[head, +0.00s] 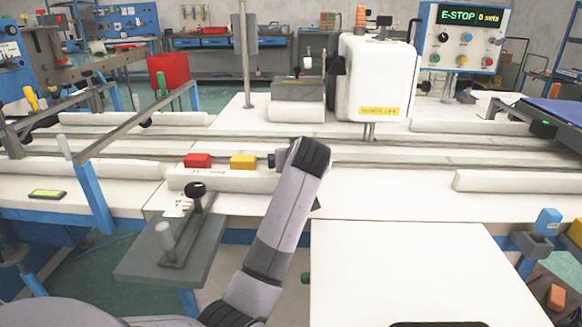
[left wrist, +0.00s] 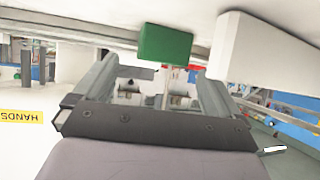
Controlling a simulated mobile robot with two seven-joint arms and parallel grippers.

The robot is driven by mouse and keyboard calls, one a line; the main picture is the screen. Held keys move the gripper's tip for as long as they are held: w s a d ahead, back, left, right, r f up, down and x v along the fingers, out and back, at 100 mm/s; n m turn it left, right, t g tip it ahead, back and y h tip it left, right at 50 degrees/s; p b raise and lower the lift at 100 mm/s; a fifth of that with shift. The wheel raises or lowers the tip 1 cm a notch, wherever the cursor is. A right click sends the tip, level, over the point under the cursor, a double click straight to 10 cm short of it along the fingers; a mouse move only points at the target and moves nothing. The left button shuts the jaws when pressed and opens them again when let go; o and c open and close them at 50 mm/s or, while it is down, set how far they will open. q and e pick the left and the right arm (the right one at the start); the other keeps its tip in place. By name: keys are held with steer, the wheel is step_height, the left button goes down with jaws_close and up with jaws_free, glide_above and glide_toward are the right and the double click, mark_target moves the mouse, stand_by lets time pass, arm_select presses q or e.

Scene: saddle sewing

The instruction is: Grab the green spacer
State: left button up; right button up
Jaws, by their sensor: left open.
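The green spacer (left wrist: 165,45) is a plain green block in the left wrist view, which is turned upside down. It sits against a white surface, just beyond the fingertips and roughly in line with the gap between them. My left gripper (left wrist: 153,72) is open, with nothing between its fingers. In the head view my left arm reaches up to the middle of the white table, and its wrist covers the fingers. The green spacer does not show there. My right gripper is in neither view.
A red block (head: 198,160) and a yellow block (head: 243,162) sit on a white strip left of my wrist. A black-knobbed lever (head: 195,190) stands in front of them. A white machine head (head: 377,80) rises behind.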

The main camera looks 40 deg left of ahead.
arm_select(q)
steer(key=shift+x, duration=1.6)
steer(key=c, duration=1.1)
steer(key=shift+r, duration=0.1)
steer(key=shift+c, duration=0.2)
